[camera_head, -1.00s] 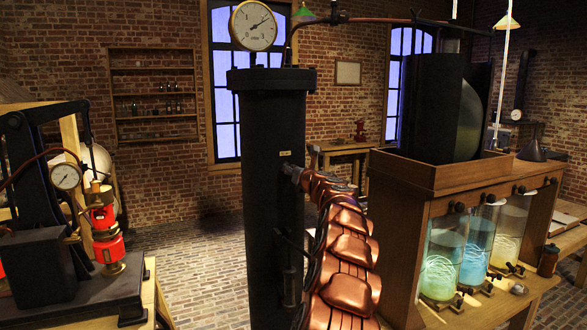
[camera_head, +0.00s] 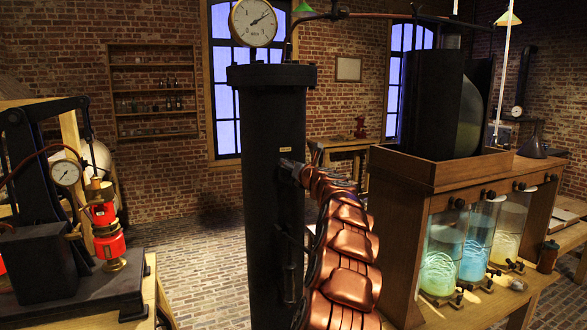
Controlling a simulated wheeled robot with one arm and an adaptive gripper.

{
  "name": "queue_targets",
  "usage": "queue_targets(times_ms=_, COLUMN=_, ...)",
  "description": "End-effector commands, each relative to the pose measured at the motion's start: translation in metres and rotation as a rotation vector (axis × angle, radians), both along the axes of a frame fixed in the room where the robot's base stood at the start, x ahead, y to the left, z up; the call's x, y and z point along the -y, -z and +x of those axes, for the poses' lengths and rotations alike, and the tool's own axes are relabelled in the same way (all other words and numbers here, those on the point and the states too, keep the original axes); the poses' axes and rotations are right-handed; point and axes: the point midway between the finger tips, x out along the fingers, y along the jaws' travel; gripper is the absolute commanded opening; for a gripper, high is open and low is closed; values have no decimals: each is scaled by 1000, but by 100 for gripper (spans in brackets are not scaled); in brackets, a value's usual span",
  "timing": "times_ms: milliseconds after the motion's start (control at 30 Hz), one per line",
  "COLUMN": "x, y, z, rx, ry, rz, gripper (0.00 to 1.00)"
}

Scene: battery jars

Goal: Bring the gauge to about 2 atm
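A round white gauge (camera_head: 253,22) stands on top of a tall black cylinder (camera_head: 270,120). Its dark needle points to the upper right; the dial figures are too small to read surely. A smaller gauge (camera_head: 66,173) is on the black apparatus at left, beside a red and brass lamp-like piece (camera_head: 107,235). My copper-plated arm rises from the bottom middle to the cylinder's right side. My gripper (camera_head: 289,168) is dark and small at its far end, close against the cylinder's side; its fingers cannot be made out. Dark rods (camera_head: 289,265) run down the cylinder below it.
A wooden cabinet (camera_head: 405,235) with several glowing glass jars (camera_head: 443,255) stands close on the right of my arm. A thin pipe (camera_head: 400,17) runs from the cylinder's top to the right. Brick floor (camera_head: 195,262) is open between the left apparatus and the cylinder.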

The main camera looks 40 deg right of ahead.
Motion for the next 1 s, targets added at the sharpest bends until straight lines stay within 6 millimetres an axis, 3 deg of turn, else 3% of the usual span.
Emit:
queue_targets(times_ms=600, x=-16, y=0, z=-44, rx=1, ry=0, rz=0, gripper=73)
queue_targets(times_ms=1000, x=-17, y=0, z=-47, rx=0, ry=0, rz=-1, gripper=73)
